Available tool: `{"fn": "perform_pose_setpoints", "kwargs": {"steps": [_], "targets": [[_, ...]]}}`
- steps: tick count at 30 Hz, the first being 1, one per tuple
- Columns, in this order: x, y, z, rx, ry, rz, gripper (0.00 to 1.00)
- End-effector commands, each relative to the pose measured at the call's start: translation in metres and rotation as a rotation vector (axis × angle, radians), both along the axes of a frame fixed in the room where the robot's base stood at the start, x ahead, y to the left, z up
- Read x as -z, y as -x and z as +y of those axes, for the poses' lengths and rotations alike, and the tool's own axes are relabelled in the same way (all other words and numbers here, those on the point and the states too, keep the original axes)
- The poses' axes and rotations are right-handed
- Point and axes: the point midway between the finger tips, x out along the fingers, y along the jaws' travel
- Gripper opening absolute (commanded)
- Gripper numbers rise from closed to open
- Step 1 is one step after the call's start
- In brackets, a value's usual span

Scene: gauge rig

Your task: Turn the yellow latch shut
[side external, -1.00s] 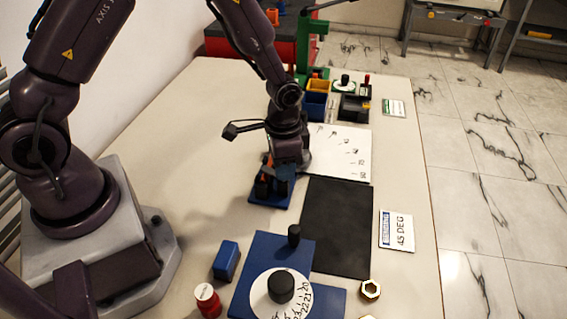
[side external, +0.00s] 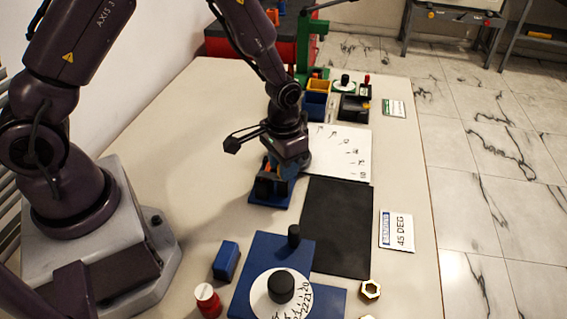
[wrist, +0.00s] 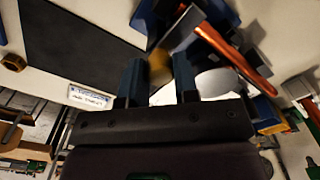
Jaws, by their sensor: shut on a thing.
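My gripper (side external: 273,181) is low over a small blue fixture (side external: 270,201) in the side view, and my wrist hides most of that fixture. In the wrist view my gripper (wrist: 160,76) has a blue finger on each side of a dull yellow piece, the yellow latch (wrist: 158,65), and is shut on it. The latch is dim and mostly hidden by the fingers, so its angle cannot be told. An orange bar (wrist: 235,55) runs slantwise just to the right of the fingers, by the blue fixture.
A black mat (side external: 338,228) lies right of the fixture. A blue plate with a dial and black knobs (side external: 262,262), a blue block (side external: 226,260) and a red-and-white cylinder (side external: 207,300) are nearer the camera. Small bins (side external: 318,104) stand behind. The table's left middle is clear.

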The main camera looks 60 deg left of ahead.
Motion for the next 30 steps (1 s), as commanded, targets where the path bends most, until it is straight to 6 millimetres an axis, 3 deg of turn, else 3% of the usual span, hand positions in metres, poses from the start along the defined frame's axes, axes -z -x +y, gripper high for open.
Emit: {"fn": "perform_pose_setpoints", "kwargs": {"steps": [5, 6, 9, 20, 23, 30], "targets": [[-0.001, 0.000, 0.000, -0.001, 0.000, 0.000, 0.04], [-0.001, 0.000, 0.000, -0.001, 0.000, 0.000, 0.33], [-0.001, 0.000, 0.000, -0.001, 0.000, 0.000, 0.54], [-0.005, -0.001, 0.000, 0.000, 0.000, -0.002, 0.54], [-0.018, -0.001, 0.000, 0.000, 0.001, -0.005, 0.54], [-0.071, -0.001, 0.000, 0.000, 0.001, -0.007, 0.54]]}}
